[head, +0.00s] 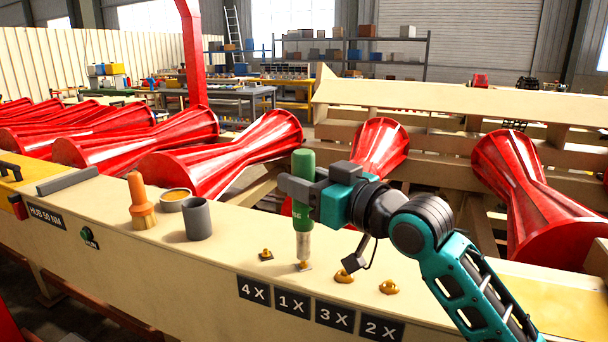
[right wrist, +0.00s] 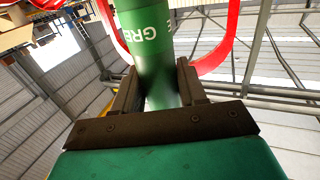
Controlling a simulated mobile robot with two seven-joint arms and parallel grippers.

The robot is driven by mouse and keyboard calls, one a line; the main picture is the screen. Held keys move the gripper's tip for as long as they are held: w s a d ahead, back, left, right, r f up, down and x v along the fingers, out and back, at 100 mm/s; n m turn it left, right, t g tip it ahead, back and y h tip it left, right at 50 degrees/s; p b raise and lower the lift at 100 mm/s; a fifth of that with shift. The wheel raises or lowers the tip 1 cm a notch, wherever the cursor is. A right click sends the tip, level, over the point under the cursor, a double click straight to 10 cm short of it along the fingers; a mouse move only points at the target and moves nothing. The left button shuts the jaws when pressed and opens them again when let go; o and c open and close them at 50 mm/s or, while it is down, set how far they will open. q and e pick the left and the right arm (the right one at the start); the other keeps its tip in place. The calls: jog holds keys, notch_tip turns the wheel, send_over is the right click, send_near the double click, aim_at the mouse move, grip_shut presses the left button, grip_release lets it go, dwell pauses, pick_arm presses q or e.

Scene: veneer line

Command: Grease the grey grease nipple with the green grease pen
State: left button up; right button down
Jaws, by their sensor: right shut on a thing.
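My right gripper (head: 302,188) is shut on the green grease pen (head: 303,162), which stands upright. The pen's pale lower end (head: 303,245) points down at the second nipple from the left (head: 304,266), above the 1X label, and appears to meet it; a small gap cannot be ruled out. That nipple looks brass-coloured on a greyish base; no nipple is clearly grey. In the right wrist view the dark jaws (right wrist: 162,92) close around the green pen body (right wrist: 152,50). The pen tip is outside that view. My left gripper is not in view.
Other brass-coloured nipples sit on the beam (head: 215,262): one left (head: 266,254), two right (head: 344,276) (head: 389,287). An orange-handled brush (head: 138,192), a round tin (head: 174,204) and a grey cup (head: 197,219) stand left. Red rollers (head: 232,155) lie behind.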

aim_at(311, 161)
jog(key=shift+f, duration=0.45)
dwell(0.5)
jog(key=shift+f+b, duration=0.6)
jog(key=shift+f, duration=0.2)
jog(key=shift+r+p, duration=0.2)
jog(key=shift+p, duration=0.2)
dwell(0.4)
jog(key=shift+r+p, duration=0.35)
jog(key=shift+r, duration=0.1)
jog(key=shift+r+p, duration=1.4)
jog(key=shift+r, duration=1.05)
jog(key=shift+s, duration=0.1)
